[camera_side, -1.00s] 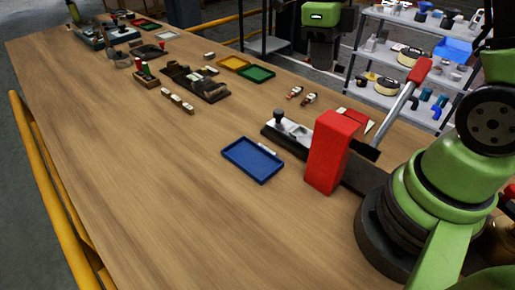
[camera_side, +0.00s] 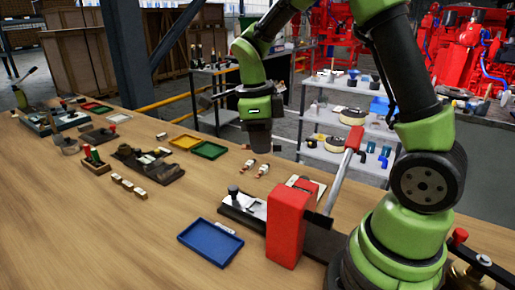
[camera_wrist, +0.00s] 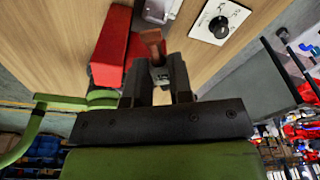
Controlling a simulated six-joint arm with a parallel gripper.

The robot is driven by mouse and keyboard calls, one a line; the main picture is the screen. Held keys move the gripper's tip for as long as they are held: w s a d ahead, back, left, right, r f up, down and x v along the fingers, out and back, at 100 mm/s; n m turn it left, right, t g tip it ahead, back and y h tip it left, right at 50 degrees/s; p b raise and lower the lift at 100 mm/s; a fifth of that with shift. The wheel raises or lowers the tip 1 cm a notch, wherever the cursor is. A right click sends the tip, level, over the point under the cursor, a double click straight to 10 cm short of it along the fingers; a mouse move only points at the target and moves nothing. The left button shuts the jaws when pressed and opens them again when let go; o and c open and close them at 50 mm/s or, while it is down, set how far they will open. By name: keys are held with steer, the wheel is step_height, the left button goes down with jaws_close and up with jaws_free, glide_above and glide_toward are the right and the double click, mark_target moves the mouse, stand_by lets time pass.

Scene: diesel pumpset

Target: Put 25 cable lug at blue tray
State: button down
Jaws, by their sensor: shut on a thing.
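In the wrist view my gripper (camera_wrist: 159,65) is shut on a copper-brown piece, the cable lug (camera_wrist: 152,43), with a pale marked part low between the jaws. The marking is too small to read. In the side view my wrist hangs above the back of the table and the jaws cannot be made out. The blue tray (camera_side: 208,245) lies flat on the table at front centre, well apart from my wrist. A small pale piece (camera_side: 225,228) shows at its far edge.
A tall red block (camera_side: 288,225) and a red-handled lever tool (camera_side: 342,170) stand right of the tray. Two small labelled pieces (camera_side: 256,168) lie behind. Yellow (camera_side: 185,142) and green (camera_side: 209,150) trays are farther back. The table left of the blue tray is clear.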

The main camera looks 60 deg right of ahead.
steer(key=w+a+f+n+t, duration=0.1)
steer(key=w+a+f+n, duration=0.3)
steer(key=n, duration=0.8)
steer(key=n+t, duration=0.2)
steer(key=n, duration=1.6)
glide_above(210, 241)
step_height(210, 241, down, 7)
steer(key=shift+s+y, duration=0.15)
steer(key=shift+y, duration=0.15)
steer(key=shift+f, duration=3.65)
steer(key=shift+f, duration=0.3)
steer(key=c, duration=0.9)
jaws_free()
steer(key=shift+c, duration=0.2)
